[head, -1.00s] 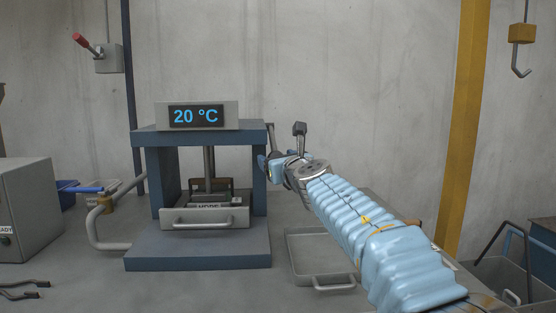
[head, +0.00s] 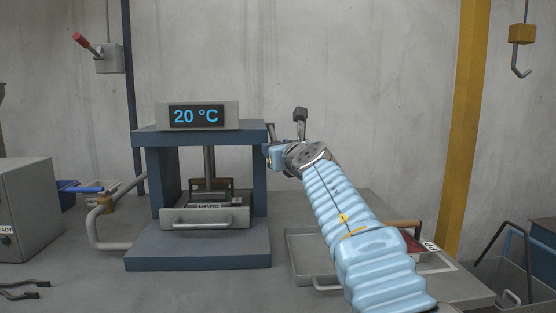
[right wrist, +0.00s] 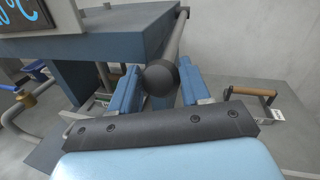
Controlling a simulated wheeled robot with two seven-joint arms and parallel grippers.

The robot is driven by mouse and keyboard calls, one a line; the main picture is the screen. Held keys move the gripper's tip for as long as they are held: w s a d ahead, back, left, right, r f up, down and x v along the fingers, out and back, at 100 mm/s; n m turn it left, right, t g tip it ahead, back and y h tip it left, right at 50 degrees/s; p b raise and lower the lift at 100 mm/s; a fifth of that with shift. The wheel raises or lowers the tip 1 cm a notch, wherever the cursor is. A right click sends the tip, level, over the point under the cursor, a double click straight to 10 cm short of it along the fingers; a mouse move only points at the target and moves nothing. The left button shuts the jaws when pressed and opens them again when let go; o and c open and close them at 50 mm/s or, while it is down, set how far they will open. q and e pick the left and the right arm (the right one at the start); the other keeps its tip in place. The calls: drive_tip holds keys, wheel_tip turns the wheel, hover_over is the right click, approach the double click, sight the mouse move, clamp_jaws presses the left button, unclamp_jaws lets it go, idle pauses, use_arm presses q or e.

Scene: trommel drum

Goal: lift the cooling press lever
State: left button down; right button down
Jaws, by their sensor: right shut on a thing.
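The cooling press (head: 198,257) is a blue frame with a display reading 20 °C (head: 197,116). Its lever is a grey rod (right wrist: 179,38) on the press's right side, ending in a black ball knob (right wrist: 160,77) in the right wrist view. My right gripper (right wrist: 160,90) is shut on this knob, a blue finger on each side of it. In the head view my right gripper (head: 272,156) is beside the press's right post, just below the top plate; the knob is hidden there. My left gripper is out of view.
A grey drawer-like tray (head: 204,219) sits inside the press. A shallow grey tray (head: 300,262) lies right of the press, partly behind my arm. A wooden-handled item (right wrist: 252,91) stands farther right.

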wheel_tip(320, 180, up, 7)
drive_tip(key=shift+f, duration=0.15)
drive_tip(key=shift+d, duration=0.1)
